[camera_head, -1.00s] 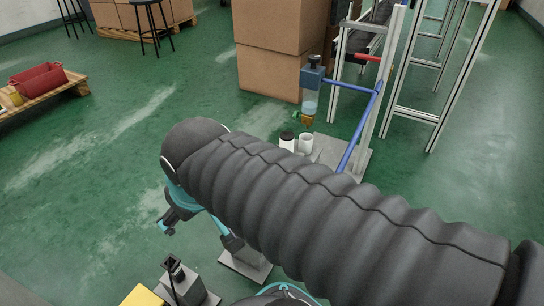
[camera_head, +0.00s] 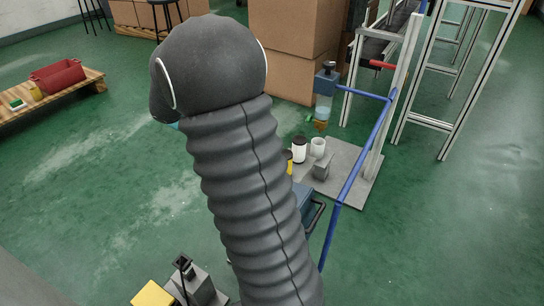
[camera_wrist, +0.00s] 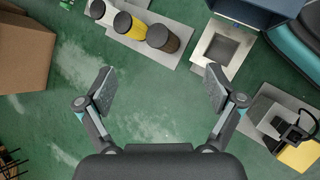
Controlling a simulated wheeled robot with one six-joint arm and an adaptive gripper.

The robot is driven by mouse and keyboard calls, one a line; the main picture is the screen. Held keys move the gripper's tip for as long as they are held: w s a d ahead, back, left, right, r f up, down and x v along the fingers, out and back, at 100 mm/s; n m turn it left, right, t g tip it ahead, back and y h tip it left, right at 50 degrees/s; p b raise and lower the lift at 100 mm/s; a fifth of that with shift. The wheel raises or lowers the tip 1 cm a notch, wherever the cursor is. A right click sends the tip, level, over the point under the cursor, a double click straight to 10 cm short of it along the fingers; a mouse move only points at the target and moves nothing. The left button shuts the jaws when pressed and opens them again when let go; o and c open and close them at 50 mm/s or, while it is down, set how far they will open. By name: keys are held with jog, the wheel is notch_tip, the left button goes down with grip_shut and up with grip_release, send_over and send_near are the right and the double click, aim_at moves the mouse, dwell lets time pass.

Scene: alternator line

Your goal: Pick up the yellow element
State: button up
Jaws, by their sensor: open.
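In the wrist view a yellow cylinder (camera_wrist: 138,29) stands in a row on a light plate (camera_wrist: 184,47), between a black-topped white cylinder (camera_wrist: 122,22) and a dark brown cylinder (camera_wrist: 163,38). My gripper (camera_wrist: 159,88) is open and empty, with green floor between its fingers; the row lies beyond the fingertips, toward the top of the picture. In the head view a sliver of yellow (camera_head: 289,161) shows beside my arm, mostly hidden. A separate yellow block (camera_wrist: 302,157) is at the lower right of the wrist view and at the bottom of the head view (camera_head: 153,294).
A grey stand with a square recess (camera_wrist: 222,52) is right of the row. A cardboard box (camera_wrist: 22,55) is at the left. In the head view a blue-railed frame (camera_head: 352,180) stands right of my arm, and a pallet with a red bin (camera_head: 57,75) is far left.

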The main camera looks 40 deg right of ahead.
jog(key=w+d+f+n+g+h, duration=0.2)
jog(key=w+d+f+n, duration=0.1)
jog(key=w+d+f, duration=0.25)
jog(key=n+h+p, duration=0.1)
jog(key=n+h, duration=0.2)
send_near(287, 153)
jog(key=shift+a+f+b+x, duration=0.1)
jog(key=shift+f+x, duration=0.05)
jog(key=shift+x, duration=1.4)
jog(key=shift+a+f+b+x, duration=0.1)
jog(key=shift+f+x, duration=0.05)
jog(key=shift+x, duration=1.45)
jog(key=shift+f+b+x, duration=0.1)
jog(key=shift+f+x, duration=0.05)
jog(key=shift+x, duration=1.4)
jog(key=shift+c, duration=0.3)
jog(key=c, duration=1.3)
jog(key=shift+r, duration=0.1)
